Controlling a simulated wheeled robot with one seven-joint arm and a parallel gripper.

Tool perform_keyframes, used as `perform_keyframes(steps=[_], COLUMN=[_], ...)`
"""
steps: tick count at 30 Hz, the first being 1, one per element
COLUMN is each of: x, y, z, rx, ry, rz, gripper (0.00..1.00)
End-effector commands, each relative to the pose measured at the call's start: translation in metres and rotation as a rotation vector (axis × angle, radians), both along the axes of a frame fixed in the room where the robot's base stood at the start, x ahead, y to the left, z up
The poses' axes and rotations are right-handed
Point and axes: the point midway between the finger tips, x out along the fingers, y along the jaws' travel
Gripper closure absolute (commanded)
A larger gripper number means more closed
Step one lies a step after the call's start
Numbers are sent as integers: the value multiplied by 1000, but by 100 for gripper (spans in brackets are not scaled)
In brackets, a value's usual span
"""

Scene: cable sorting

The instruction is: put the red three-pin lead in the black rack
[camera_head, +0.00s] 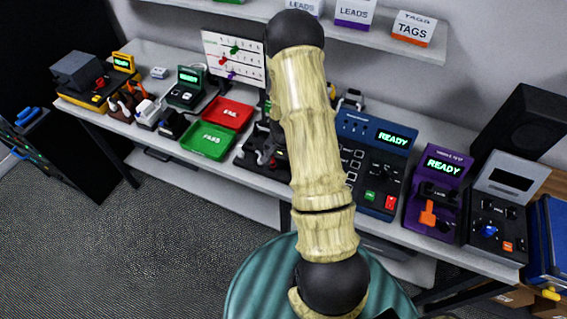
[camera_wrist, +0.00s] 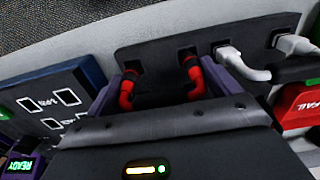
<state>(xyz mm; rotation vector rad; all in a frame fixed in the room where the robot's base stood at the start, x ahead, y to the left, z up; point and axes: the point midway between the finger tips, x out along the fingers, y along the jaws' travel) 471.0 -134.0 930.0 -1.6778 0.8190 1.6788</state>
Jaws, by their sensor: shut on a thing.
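The red lead (camera_wrist: 126,96) shows in the wrist view as two bent red ends between the fingers of my gripper (camera_wrist: 163,88). My gripper is shut on the lead, and its own body hides the lead's middle. Both red ends reach the slots of the black rack (camera_wrist: 155,53); I cannot tell whether they are seated or only over the slots. The pin count is not visible. In the head view the rack (camera_head: 246,161) is partly behind my arm, which hides my gripper and the red lead.
White-grey leads (camera_wrist: 240,66) occupy the rack's slots just right of the red one. The red FAIL tray (camera_wrist: 299,107) is close on the right, and a blue tester (camera_wrist: 82,73) is on the left. A green PASS tray (camera_head: 208,141) lies left of the rack.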

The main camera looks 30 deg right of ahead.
Motion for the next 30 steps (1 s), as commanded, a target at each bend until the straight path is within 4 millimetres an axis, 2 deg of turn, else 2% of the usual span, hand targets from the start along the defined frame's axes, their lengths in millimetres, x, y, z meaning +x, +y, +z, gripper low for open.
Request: perform_keyframes(steps=[30], x=[1], y=[0], z=[-9], rx=[0], ry=[0], rz=[0], gripper=[36])
